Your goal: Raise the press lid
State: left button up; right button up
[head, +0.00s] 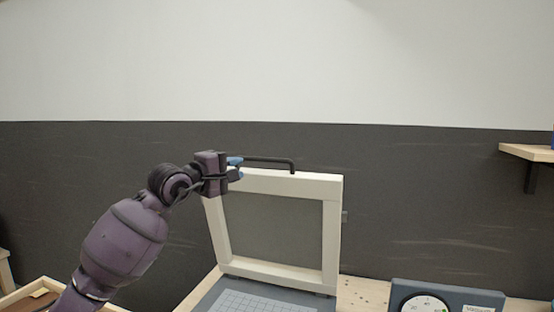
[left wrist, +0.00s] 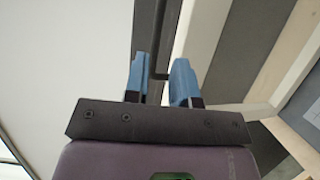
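The press lid (head: 333,225) is a cream frame with a grey panel. It stands nearly upright at the back of the press base (head: 216,297), in the head view. A dark bar handle (head: 270,159) stands at its top edge; it also shows in the left wrist view (left wrist: 166,35). My left gripper (head: 236,168) is at the handle's left end. In the left wrist view, its blue fingers (left wrist: 160,82) are apart, one on each side of the dark bar, with a small gap showing. The finger contact is partly hidden. My right gripper is not in view.
A dark blue box with a round white dial (head: 425,304) is at the lower right on the wooden table (head: 362,292). A wooden tray (head: 38,288) is at the lower left. A wall shelf (head: 527,152) is at the right. The space above the lid is clear.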

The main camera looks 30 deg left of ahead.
aim_at(262, 160)
pick_arm(q)
jog(key=w, duration=0.3)
jog(key=w+d+p, duration=0.1)
jog(key=w, duration=0.2)
jog(key=w+p, duration=0.1)
jog(key=w, duration=0.2)
jog(key=shift+w+d+r, duration=0.15)
jog(key=shift+d+r, duration=0.05)
jog(key=shift+w+d, duration=0.1)
jog(key=shift+w, duration=0.4)
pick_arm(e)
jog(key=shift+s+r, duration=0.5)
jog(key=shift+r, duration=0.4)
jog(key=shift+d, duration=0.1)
pick_arm(q)
grip_shut()
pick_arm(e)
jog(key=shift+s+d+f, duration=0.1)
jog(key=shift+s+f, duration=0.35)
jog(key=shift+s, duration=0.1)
